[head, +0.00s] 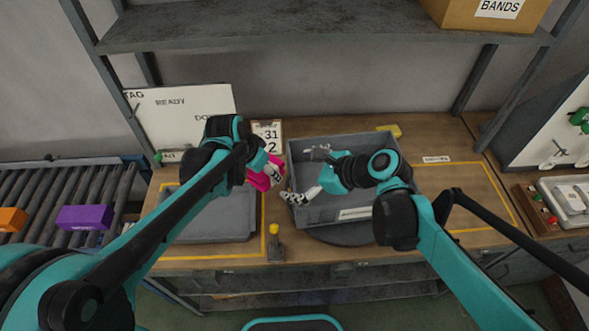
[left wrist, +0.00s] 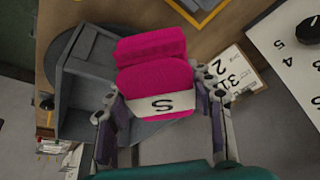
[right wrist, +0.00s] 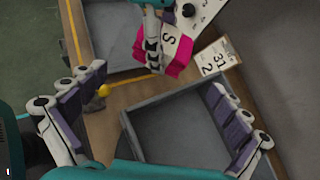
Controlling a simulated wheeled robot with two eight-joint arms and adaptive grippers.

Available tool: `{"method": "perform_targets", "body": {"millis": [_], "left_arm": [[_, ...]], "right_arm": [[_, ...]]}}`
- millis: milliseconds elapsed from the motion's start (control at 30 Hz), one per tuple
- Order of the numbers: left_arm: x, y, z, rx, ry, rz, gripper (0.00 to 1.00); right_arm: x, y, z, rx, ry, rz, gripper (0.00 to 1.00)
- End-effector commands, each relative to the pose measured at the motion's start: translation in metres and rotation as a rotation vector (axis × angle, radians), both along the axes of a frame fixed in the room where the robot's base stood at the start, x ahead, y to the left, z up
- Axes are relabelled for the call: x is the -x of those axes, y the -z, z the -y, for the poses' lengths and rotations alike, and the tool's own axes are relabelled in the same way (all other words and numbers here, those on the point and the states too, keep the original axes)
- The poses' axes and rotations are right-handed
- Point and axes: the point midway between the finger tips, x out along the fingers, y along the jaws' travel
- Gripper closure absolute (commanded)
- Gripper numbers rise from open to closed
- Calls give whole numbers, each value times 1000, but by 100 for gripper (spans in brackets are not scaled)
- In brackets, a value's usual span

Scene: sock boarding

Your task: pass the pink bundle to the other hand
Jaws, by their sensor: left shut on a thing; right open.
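The pink bundle (head: 260,181) has a white band marked S and is held above the table between the two grey containers. My left gripper (head: 274,173) is shut on it; in the left wrist view its fingers press the ends of the band on the bundle (left wrist: 150,62). My right gripper (head: 306,176) is open and empty, to the right of the bundle and over the left side of the grey bin. In the right wrist view the bundle (right wrist: 183,58) is ahead of the spread fingers, apart from them. My left gripper partly hides it there.
The grey bin (head: 297,160) stands on a dark round base. A shallow grey tray (head: 222,228) lies to the left. A yellow-topped post (head: 274,238) stands near the front edge. A calendar card (head: 267,132) and a white board (head: 180,110) are behind. A shelf (head: 300,28) hangs above.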

Motion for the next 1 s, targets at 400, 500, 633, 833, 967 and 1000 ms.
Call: {"method": "perform_targets", "body": {"millis": [400, 500, 633, 833, 967, 1000], "left_arm": [[0, 0, 0, 0, 0, 0, 79], [0, 0, 0, 0, 0, 0, 79], [0, 0, 0, 0, 0, 0, 79], [0, 0, 0, 0, 0, 0, 79], [0, 0, 0, 0, 0, 0, 79], [0, 0, 0, 0, 0, 0, 79]], "right_arm": [[-21, 13, -29, -115, 64, -89, 0], [-30, 25, -43, -115, 63, -89, 0], [-42, 39, -61, -113, 64, -88, 0], [-55, 56, -81, -113, 64, -89, 0], [-60, 62, -87, -113, 66, -88, 0], [-61, 63, -89, -113, 66, -88, 0]]}}
